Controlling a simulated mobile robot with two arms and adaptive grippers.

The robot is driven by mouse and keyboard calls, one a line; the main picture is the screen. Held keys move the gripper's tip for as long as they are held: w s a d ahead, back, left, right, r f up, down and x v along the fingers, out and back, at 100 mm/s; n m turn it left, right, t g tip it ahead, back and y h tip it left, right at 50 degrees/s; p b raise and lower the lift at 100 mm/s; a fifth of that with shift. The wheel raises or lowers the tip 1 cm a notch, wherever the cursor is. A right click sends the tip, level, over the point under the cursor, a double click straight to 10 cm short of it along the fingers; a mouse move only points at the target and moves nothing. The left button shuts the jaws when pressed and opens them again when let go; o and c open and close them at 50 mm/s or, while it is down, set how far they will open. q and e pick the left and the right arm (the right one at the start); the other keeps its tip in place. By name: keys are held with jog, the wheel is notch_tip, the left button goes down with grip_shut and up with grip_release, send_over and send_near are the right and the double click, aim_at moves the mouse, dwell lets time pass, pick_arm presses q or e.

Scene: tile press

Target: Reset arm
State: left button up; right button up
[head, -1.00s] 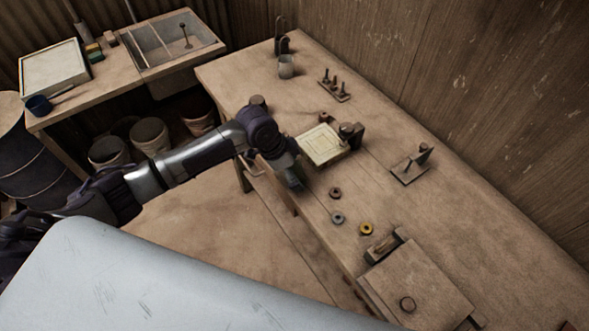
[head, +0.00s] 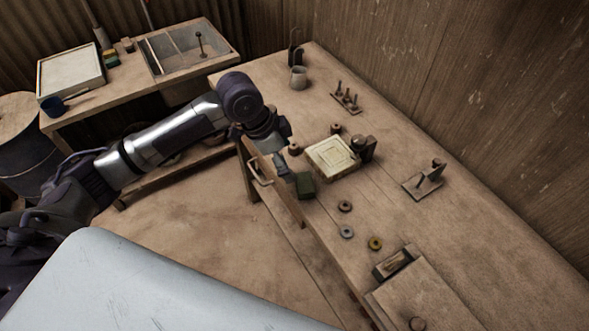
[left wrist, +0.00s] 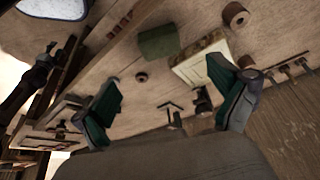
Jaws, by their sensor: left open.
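My left gripper (head: 284,170) hangs near the front edge of the long bench, left of a cream square tile in a frame (head: 332,157). In the left wrist view its two green-padded fingers (left wrist: 172,96) are wide apart with nothing between them. A green block (head: 306,186) lies on the bench close to the gripper; it also shows in the left wrist view (left wrist: 158,42), apart from the fingers. The framed tile shows there too (left wrist: 197,62), partly behind a finger. My right gripper is not seen.
A brown ring (head: 344,206), a grey ring (head: 346,231) and a yellow ring (head: 375,243) lie on the bench (head: 450,235). A peg rack (head: 346,97), a cup (head: 298,78) and a small stand (head: 424,181) stand further back. A side table with a sink (head: 190,50) is at the left.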

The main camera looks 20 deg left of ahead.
pick_arm(q)
jog(key=shift+a+r, duration=0.15)
jog(key=shift+r, duration=0.3)
jog(key=shift+s+f, duration=0.15)
jog(key=s+d+f+n+t, duration=0.1)
jog(key=s+d+f+n, duration=0.1)
jog(key=s+d+f, duration=0.3)
jog(key=s+d+f+n, duration=0.1)
jog(key=s+d+f, duration=0.15)
jog(key=s, duration=0.35)
jog(key=s+a+f+n+y, duration=0.2)
jog(key=s+a+n+y, duration=0.2)
jog(key=s+a+n, duration=0.6)
jog(key=s+d+f+m+g+b, duration=0.1)
jog(key=s+f+m+b, duration=0.15)
jog(key=f, duration=2.55)
jog(key=s+a+f+g, duration=0.1)
jog(key=s+a+f, duration=0.2)
jog(key=s+f, duration=1.4)
jog(key=shift+s+f+m, duration=0.2)
jog(key=shift+f+m, duration=0.15)
jog(key=shift+m, duration=0.1)
